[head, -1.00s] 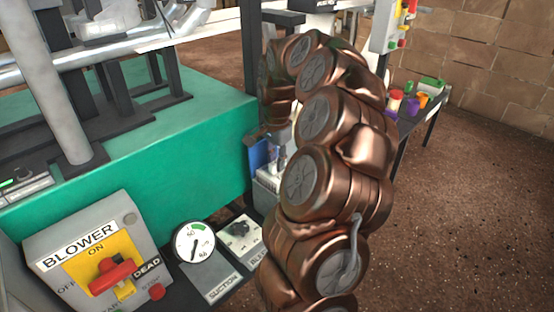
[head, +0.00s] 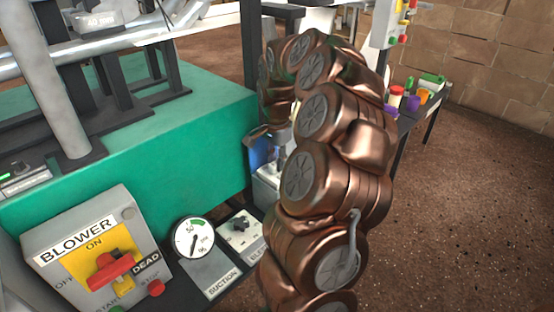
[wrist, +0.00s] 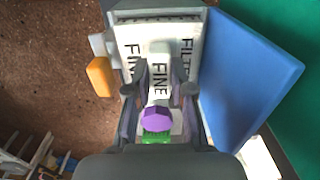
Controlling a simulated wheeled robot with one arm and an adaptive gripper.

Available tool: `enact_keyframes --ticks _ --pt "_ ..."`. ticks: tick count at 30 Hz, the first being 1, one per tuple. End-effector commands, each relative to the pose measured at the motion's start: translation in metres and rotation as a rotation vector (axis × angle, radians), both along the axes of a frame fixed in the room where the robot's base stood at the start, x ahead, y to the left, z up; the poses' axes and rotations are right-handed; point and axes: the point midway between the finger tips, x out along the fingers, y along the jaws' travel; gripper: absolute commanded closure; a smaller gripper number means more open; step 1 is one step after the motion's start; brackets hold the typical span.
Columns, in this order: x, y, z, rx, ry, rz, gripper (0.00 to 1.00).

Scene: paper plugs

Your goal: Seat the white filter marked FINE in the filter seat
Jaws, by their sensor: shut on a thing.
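The white filter (wrist: 134,40) is marked FINE and FILTER in the wrist view. It lies within the outline of a grey filter housing (wrist: 160,15); I cannot tell how deep it sits. My gripper (wrist: 159,90) is shut on the filter's upright white tab, also marked FINE, with a finger on each side. A blue lid (wrist: 245,80) stands open to the right of the filter. An orange latch (wrist: 99,76) sticks out at the left. In the head view the blue lid (head: 260,151) shows beside my arm, which hides the filter and most of the housing (head: 267,186).
A purple knob (wrist: 156,118) and a green part (wrist: 155,138) sit near my palm. A blower switch box (head: 97,255), a round gauge (head: 194,238) and a green machine base (head: 140,150) stand left of my arm. A side table (head: 415,115) holds several coloured items.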

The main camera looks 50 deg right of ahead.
Motion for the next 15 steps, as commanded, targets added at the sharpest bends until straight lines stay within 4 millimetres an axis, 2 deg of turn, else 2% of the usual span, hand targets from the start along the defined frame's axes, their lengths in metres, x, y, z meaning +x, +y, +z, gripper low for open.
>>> enact_keyframes --ticks 15 --pt "0.0002 0.0000 -0.0097 0.000 0.000 0.000 1.00"
